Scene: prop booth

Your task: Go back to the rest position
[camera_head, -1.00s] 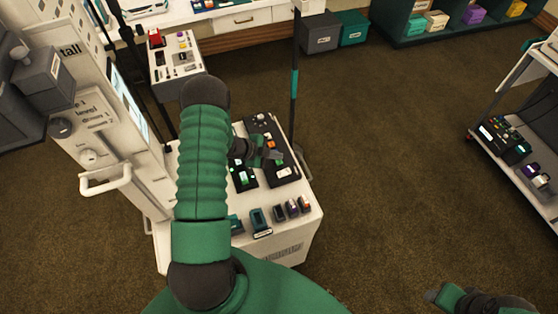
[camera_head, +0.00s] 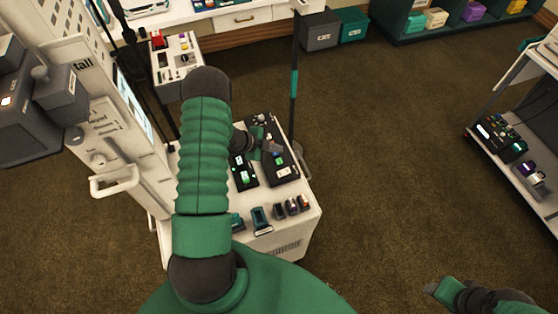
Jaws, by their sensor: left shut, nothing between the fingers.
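My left arm reaches up from the bottom over a white cabinet (camera_head: 300,228). My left gripper (camera_head: 277,149) is shut and empty above the black panel (camera_head: 283,170) on the cabinet top. I cannot tell whether it touches the panel. A smaller black panel (camera_head: 243,172) lies beside it, partly hidden by my arm. My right gripper (camera_head: 432,289) is at the bottom right, low over the floor; its finger gap is too small to tell.
Several small blocks (camera_head: 292,208) stand at the cabinet's front edge. A tall white unit (camera_head: 105,130) with a handle is at left. A dark pole (camera_head: 294,80) rises behind the cabinet. A white cart (camera_head: 500,165) stands at right. The brown floor between is clear.

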